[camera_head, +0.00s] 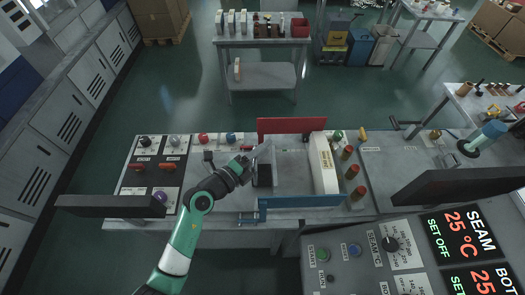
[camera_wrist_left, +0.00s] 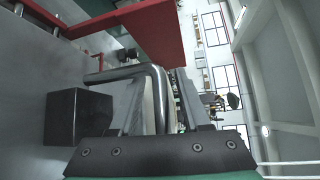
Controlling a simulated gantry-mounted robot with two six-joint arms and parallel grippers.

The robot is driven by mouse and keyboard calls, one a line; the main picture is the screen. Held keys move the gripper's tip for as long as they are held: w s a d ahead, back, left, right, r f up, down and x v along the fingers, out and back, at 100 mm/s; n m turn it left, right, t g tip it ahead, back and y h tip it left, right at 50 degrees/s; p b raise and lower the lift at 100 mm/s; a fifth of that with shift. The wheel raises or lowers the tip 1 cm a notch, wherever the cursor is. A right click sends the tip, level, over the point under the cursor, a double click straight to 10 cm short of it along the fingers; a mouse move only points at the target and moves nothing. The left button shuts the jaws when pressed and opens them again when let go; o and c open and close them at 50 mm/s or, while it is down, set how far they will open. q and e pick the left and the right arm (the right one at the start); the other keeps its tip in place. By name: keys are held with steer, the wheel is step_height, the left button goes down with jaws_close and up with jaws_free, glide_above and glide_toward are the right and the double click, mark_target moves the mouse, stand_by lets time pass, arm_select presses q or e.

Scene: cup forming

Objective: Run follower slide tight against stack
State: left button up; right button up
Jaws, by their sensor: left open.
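My left gripper (camera_head: 252,163) is open at the left part of the feed bed on the bench. In the left wrist view its two fingers (camera_wrist_left: 158,105) stand on either side of a bent metal rod handle (camera_wrist_left: 153,76), with no grip visible. A black block (camera_head: 263,175), apparently the follower slide, sits just right of the gripper in the head view. It also shows in the left wrist view (camera_wrist_left: 78,117), left of the fingers. A long white labelled block (camera_head: 324,165), possibly the stack, stands to the right, with a gap between them. My right gripper is not in view.
A red plate (camera_head: 291,126) stands behind the bed and a blue bar (camera_head: 302,201) runs along its front. A switch panel (camera_head: 158,170) is at left and a control panel (camera_head: 400,250) at lower right.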

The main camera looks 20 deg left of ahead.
arm_select(q)
steer(key=shift+c, duration=0.3)
jaws_close()
stand_by(1.1)
